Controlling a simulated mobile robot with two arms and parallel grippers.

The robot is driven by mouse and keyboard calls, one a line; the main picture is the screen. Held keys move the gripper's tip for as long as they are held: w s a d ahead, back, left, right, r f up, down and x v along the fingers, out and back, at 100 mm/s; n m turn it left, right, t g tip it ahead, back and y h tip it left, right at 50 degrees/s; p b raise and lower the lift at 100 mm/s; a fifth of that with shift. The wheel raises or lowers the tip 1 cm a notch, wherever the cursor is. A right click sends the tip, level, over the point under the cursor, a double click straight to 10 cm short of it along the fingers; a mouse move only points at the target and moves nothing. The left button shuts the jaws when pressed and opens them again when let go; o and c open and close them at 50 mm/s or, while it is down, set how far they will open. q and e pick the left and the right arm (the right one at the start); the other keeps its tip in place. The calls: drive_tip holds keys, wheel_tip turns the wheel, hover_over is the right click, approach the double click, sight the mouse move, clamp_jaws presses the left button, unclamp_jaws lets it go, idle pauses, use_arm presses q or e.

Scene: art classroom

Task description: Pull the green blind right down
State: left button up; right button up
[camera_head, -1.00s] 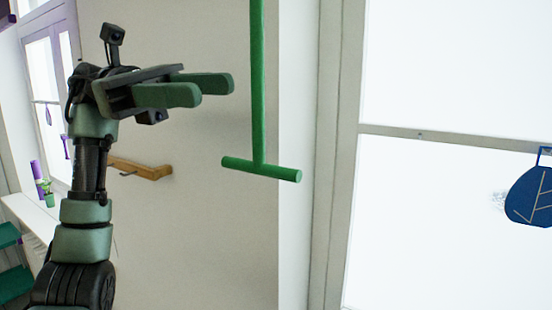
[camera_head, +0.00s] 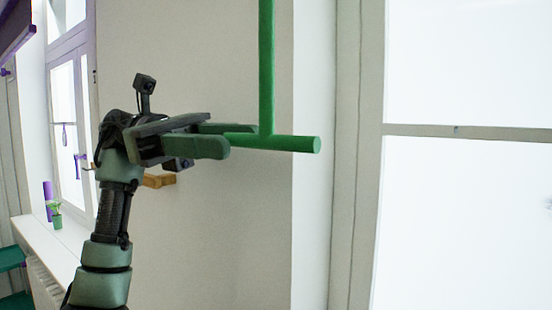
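A green pull rod (camera_head: 266,70) hangs down from beyond the top edge and ends in a green crossbar (camera_head: 290,143), forming an upside-down T. The blind it belongs to is out of view. My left gripper (camera_head: 243,138) is at the left part of the crossbar, its fingers pointing right. The fingers are apart, and the bar's left part runs in between them, partly hidden by the near finger. I cannot tell whether either finger touches the bar. My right gripper is not in view.
A bright window (camera_head: 460,220) with a pale frame stands at the right. A wooden wall piece (camera_head: 160,181) is behind my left arm. At the left are another window, a sill (camera_head: 60,240) with a small green pot (camera_head: 56,220), and a dark purple piece (camera_head: 15,28) above.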

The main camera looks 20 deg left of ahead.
sight(260, 140)
use_arm(q)
drive_tip(key=p+x, duration=0.2)
drive_tip(key=x, duration=0.4)
drive_tip(key=shift+s+d+r, duration=0.2)
drive_tip(key=shift+d, duration=0.05)
drive_tip(key=shift+s+d, duration=0.1)
drive_tip(key=shift+d, duration=0.25)
drive_tip(key=shift+f, duration=0.1)
drive_tip(key=c, duration=0.7)
clamp_jaws()
